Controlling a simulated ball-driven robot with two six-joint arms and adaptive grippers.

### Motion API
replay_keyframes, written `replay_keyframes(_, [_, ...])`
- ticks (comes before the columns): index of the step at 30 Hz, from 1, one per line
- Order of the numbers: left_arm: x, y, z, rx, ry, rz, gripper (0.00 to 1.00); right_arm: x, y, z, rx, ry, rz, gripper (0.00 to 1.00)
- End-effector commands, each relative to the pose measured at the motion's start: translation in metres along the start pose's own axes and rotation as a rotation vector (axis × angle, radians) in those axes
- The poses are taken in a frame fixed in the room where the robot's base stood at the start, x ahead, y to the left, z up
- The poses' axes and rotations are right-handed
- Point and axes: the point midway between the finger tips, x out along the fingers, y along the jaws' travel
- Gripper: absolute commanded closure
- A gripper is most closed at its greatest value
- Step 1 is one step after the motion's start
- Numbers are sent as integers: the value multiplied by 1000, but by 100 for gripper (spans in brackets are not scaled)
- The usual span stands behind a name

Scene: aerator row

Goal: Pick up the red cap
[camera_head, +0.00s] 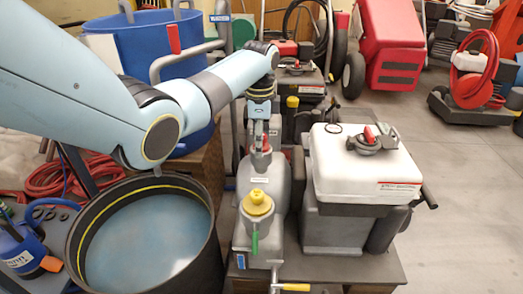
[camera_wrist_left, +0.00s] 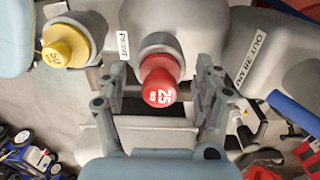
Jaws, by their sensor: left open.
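The red cap (camera_wrist_left: 161,90), marked 25, sits on the end of a grey rounded neck in the left wrist view. My left gripper (camera_wrist_left: 160,76) is open, with one finger on each side of the cap and a visible gap on both sides. In the head view my left gripper (camera_head: 259,142) points down over the grey machine, and a small bit of the red cap (camera_head: 267,149) shows by its fingertips. My right gripper is in neither view.
A yellow cap (camera_head: 257,203) sits on the grey machine nearer to me; it also shows in the left wrist view (camera_wrist_left: 65,44). A white-topped machine (camera_head: 345,172) stands close on the right. A black bin (camera_head: 205,262) stands at the left, and a blue barrel (camera_head: 135,42) behind.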

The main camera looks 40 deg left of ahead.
Motion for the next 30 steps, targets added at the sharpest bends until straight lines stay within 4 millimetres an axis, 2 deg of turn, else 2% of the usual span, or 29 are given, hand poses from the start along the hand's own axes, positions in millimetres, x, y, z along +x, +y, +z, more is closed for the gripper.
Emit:
replay_keyframes(6, [-1,-1,0,0,1,-2,34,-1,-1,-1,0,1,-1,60])
replay_keyframes(19, [-1,0,0,0,1,-2,90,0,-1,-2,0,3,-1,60])
replay_keyframes(26, [-1,0,0,0,1,-2,91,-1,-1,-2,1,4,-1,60])
replay_keyframes(30, [-8,-1,0,0,2,-3,91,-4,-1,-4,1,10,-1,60])
